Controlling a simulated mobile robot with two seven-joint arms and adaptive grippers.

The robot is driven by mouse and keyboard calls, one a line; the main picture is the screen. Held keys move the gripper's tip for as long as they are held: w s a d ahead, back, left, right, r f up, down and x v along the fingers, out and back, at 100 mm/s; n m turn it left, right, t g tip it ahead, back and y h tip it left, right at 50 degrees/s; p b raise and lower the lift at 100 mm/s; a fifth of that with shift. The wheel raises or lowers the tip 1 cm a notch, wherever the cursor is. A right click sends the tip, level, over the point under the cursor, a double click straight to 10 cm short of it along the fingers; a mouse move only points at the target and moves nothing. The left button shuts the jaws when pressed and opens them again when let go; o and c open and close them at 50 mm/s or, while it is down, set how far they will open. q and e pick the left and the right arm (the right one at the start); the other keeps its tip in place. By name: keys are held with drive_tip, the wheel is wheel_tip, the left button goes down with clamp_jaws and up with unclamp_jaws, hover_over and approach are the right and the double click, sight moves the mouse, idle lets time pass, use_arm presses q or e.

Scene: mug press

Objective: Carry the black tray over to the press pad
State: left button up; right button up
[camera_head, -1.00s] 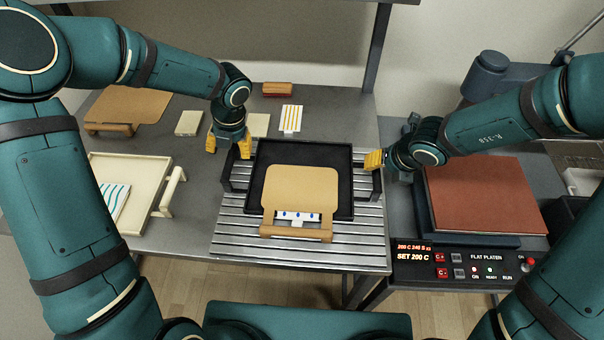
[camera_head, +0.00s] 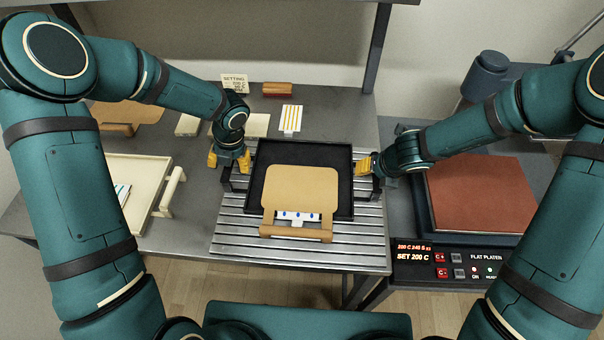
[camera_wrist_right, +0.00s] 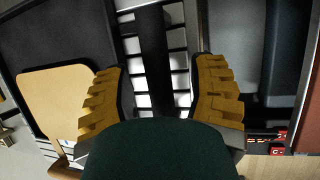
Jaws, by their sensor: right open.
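The black tray (camera_head: 300,153) lies on the slatted metal rack (camera_head: 230,236) in the middle of the table, with a handle at each side. A tan board (camera_head: 300,186) lies over it, partly covering a white piece with blue dots (camera_head: 297,216). My left gripper (camera_head: 229,160) is open at the tray's left handle. My right gripper (camera_head: 366,166) is open at the right handle. In the right wrist view the dark handle bar (camera_wrist_right: 153,60) shows between its open fingers (camera_wrist_right: 160,95). The reddish-brown press pad (camera_head: 475,195) is at the right.
A cream tray (camera_head: 150,165) stands at the left. A tan board (camera_head: 125,112), small blocks, a red-brown block (camera_head: 277,89) and a striped card (camera_head: 291,118) lie at the back. The press control panel (camera_head: 450,263) is in front of the pad.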

use_arm(q)
clamp_jaws()
use_arm(e)
clamp_jaws()
use_arm(q)
drive_tip(key=shift+r, duration=0.1)
use_arm(e)
drive_tip(key=shift+r, duration=0.15)
